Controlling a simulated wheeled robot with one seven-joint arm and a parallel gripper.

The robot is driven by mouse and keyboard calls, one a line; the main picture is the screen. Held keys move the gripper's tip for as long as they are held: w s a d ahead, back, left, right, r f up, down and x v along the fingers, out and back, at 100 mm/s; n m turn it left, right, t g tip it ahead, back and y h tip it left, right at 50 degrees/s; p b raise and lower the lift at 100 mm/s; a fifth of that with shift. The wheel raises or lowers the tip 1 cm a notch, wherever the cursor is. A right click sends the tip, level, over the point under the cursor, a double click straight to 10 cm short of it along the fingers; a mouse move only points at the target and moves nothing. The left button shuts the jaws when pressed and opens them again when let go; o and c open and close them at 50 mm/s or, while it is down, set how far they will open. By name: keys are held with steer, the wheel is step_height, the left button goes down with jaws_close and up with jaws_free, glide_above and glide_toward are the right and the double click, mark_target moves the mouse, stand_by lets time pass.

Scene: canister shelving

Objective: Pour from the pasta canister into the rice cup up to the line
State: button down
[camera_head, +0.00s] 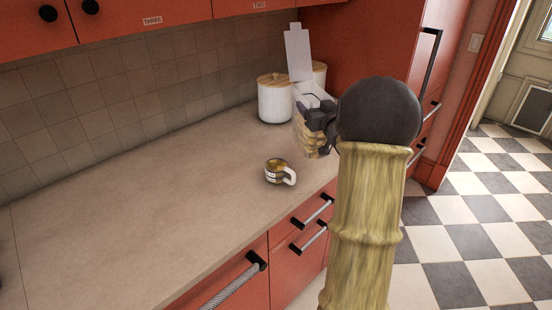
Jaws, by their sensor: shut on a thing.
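My gripper (320,117) is shut on the pasta canister (306,140), a container with yellowish contents showing in its lower part. The canister is over the right part of the counter, behind and to the right of the cup, and looks roughly upright. My gripper hides much of its side. The rice cup (271,177), a small mug with a white handle on its right, stands on the counter with orange-yellow contents visible inside. I cannot make out a fill line on it.
A white ribbed canister (274,102) with a wooden lid stands at the back, and a second one (319,72) shows partly behind the open lid. The counter (130,215) is clear to the left. Red cabinets hang above, with drawers below.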

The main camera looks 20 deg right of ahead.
mark_target(327, 94)
steer(key=shift+s+d+r+p, duration=0.15)
steer(key=shift+d+r+p, duration=0.7)
steer(key=shift+s+d+r+p, duration=0.1)
steer(key=shift+d+r+p, duration=0.7)
steer(key=shift+d+r, duration=0.05)
steer(key=shift+d, duration=0.25)
